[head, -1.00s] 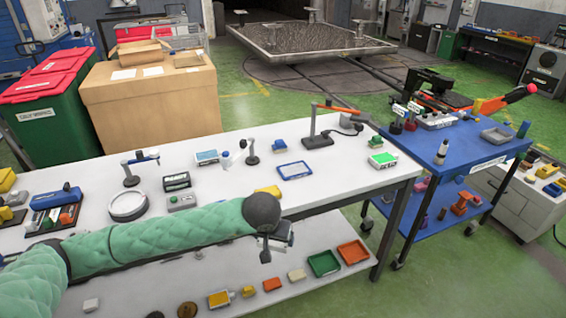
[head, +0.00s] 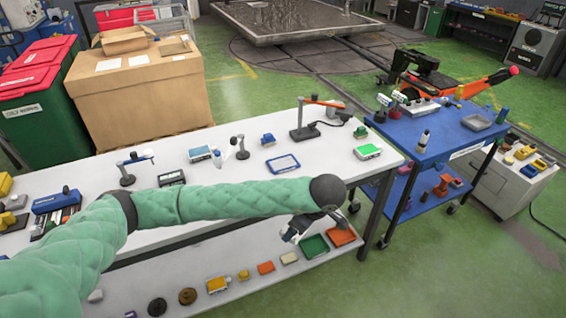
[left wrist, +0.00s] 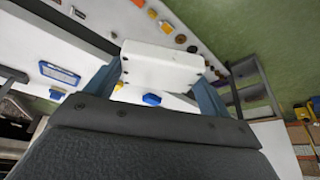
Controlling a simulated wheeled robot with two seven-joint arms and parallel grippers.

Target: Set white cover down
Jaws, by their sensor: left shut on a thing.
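The white cover (left wrist: 163,66) is a pale block-like piece with small dark holes at its sides. It sits between the two fingers of my left gripper (left wrist: 160,80), which is shut on it. In the head view my left gripper (head: 306,228) hangs in front of the table's front edge, near its right end. It appears there over the lower shelf. The cover is hard to make out in the head view. My right gripper is not in view.
The white table (head: 325,165) carries a blue-framed tray (head: 283,163), a green-and-white box (head: 367,151) and a lamp-like stand (head: 304,130). Green (head: 314,246) and orange (head: 341,236) bins stand on the lower shelf. A blue cart (head: 440,140) stands to the right, crowded with items.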

